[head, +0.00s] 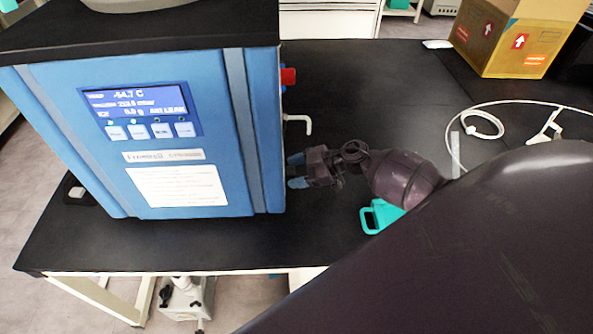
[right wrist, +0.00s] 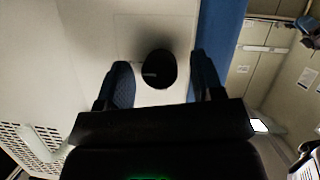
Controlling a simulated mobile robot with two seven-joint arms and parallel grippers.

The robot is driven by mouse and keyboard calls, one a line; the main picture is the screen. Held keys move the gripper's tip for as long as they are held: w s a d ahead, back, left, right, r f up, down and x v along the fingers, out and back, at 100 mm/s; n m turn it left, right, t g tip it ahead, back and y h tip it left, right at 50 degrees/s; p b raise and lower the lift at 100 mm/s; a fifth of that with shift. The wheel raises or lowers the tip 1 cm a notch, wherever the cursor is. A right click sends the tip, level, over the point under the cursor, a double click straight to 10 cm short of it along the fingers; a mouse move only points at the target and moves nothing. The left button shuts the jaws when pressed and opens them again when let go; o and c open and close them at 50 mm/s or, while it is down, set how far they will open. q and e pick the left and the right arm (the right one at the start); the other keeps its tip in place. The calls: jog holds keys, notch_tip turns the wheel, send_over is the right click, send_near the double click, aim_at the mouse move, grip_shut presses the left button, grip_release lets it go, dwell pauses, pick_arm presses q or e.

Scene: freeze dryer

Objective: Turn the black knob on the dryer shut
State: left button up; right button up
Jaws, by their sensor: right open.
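The blue freeze dryer (head: 190,140) stands on the black bench at the left in the head view. The round black knob (right wrist: 158,69) sticks out from the dryer's pale side panel in the right wrist view. It cannot be made out in the head view. My right gripper (right wrist: 160,80) is open, with one blue-padded finger on each side of the knob. A gap shows between each finger and the knob. In the head view my right gripper (head: 297,172) is beside the dryer's right side, low down. My left gripper does not show.
A red switch (head: 288,76) and a white bent pipe (head: 299,122) stick out from the dryer's side above my gripper. A teal object (head: 379,216) lies on the bench (head: 365,75) below my right wrist. A cardboard box (head: 507,42) and white tubing (head: 483,124) are at the right.

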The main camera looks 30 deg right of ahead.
jog(key=c, duration=0.9)
